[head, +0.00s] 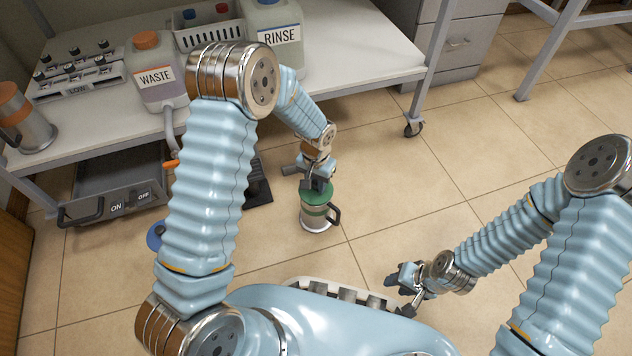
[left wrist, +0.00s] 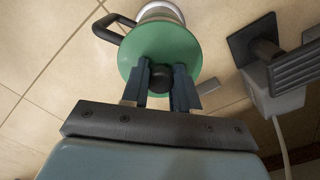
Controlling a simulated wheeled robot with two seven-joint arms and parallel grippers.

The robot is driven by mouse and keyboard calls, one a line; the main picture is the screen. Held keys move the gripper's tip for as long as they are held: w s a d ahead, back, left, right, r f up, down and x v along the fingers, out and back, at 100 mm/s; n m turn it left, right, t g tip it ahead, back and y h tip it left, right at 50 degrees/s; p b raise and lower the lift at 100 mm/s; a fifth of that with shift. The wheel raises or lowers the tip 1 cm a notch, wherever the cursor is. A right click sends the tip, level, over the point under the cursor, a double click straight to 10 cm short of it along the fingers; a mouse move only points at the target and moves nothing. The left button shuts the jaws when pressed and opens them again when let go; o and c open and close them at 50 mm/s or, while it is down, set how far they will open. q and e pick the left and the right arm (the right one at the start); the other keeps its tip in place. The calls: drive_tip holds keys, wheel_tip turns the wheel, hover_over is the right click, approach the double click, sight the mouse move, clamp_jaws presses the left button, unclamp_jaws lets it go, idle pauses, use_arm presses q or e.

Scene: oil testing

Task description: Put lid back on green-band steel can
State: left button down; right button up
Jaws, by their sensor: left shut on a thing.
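The steel can (head: 318,222) with a green band and black side handle (head: 335,215) appears upright over the tiled floor, near the middle of the head view. The round green lid (head: 318,193) is at its top; it also shows in the left wrist view (left wrist: 136,55), covering the can's mouth. I cannot tell whether the lid is fully seated. My left gripper (head: 316,184) is above the lid, and in the left wrist view its two fingers (left wrist: 160,88) are shut on the lid's black knob (left wrist: 160,76). My right gripper (head: 397,294) is empty, with fingers apart, at lower right.
A black flat object (head: 259,190) lies left of the can. Floor to the right is clear.

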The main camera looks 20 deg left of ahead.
use_arm(q)
drive_tip(key=shift+f, duration=0.1)
idle(0.7)
drive_tip(key=shift+c, duration=1.5)
unclamp_jaws()
drive_tip(key=shift+r+p, duration=2.2)
drive_tip(key=shift+r, duration=1.35)
clamp_jaws()
